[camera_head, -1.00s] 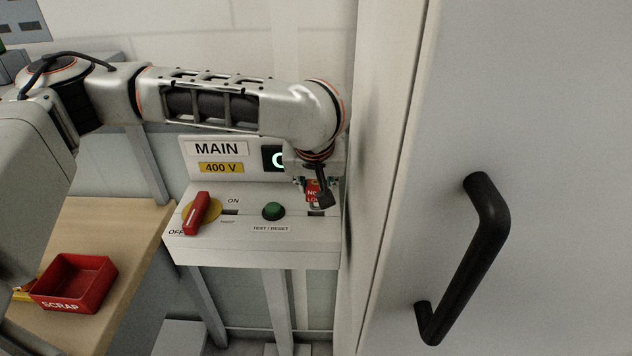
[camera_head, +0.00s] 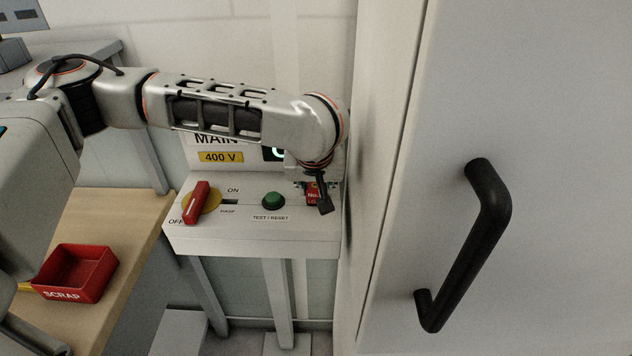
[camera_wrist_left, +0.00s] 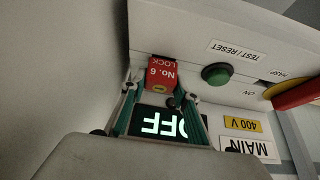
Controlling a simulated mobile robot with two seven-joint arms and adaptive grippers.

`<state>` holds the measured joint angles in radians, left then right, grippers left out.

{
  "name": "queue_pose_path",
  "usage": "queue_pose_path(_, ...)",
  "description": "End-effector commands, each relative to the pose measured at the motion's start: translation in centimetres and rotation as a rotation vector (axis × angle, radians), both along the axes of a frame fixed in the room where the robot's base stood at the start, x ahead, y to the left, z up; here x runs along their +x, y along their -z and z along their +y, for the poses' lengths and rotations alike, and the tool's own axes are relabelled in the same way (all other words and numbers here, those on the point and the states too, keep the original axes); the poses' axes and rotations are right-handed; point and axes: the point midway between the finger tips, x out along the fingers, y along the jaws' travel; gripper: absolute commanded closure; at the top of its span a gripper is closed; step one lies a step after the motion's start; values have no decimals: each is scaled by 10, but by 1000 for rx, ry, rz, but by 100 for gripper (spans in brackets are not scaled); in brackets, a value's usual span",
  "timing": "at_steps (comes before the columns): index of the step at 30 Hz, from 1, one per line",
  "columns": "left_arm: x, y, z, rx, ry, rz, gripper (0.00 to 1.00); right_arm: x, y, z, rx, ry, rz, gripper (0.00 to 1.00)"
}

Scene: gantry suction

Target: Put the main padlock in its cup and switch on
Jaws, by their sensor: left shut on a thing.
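The red padlock (camera_head: 313,196), lettered "No. 6 LOCK", is in my left gripper (camera_head: 315,187) at the right end of the MAIN panel. In the left wrist view, the padlock (camera_wrist_left: 162,76) sits between the green-sided fingers of my left gripper (camera_wrist_left: 160,92), which is shut on it. The padlock's lower end is close to the panel top; its cup is hidden, so I cannot tell how far in it is. The red rotary switch (camera_head: 196,203) on its yellow disc points toward OFF. The display (camera_wrist_left: 165,124) reads OFF. My right gripper is not in view.
A green TEST/RESET button (camera_head: 273,201) lies left of the padlock. A slot marked HASP is beside the switch. A tall cabinet door (camera_head: 560,180) with a black handle (camera_head: 470,245) stands close on the right. A red SCRAP bin (camera_head: 75,274) is on the wooden bench.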

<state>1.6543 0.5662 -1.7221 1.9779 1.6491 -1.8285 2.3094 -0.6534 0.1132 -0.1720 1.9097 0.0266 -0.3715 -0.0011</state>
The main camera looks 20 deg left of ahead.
Motion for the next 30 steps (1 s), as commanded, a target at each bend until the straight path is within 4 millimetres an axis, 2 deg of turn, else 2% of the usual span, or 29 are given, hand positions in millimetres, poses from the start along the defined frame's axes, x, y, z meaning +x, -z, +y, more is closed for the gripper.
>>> queue_pose_path(4,0,5,0,1,0,-2,94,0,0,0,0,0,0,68)
queue_pose_path(5,0,5,0,0,0,-2,68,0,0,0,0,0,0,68)
queue_pose_path(7,0,5,0,0,0,-2,50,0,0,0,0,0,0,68)
queue_pose_path(20,-2,0,-1,-1,0,-1,50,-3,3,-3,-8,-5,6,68)
queue_pose_path(23,-7,-11,-3,-1,1,-5,50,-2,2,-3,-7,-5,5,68)
queue_pose_path(30,-30,-54,-9,0,3,-7,50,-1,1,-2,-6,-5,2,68)
